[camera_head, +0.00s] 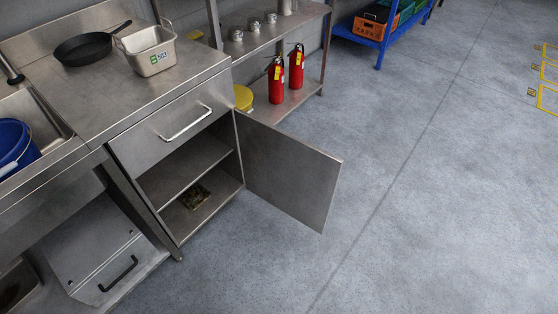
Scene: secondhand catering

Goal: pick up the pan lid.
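I cannot make out a separate pan lid anywhere in the head view. A black frying pan (84,49) rests on the steel counter at the upper left, with its handle pointing to the upper right. No lid shows on it. Small shiny metal pieces (254,24) stand on the steel shelf at the top; they are too small to tell whether any is a lid. Neither of my grippers is in view.
A steel container (151,50) stands on the counter (95,98). Below, the cabinet door (288,172) hangs open over the floor, with a small dark item (194,196) inside. Two red extinguishers (276,80) stand on the lower shelf.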

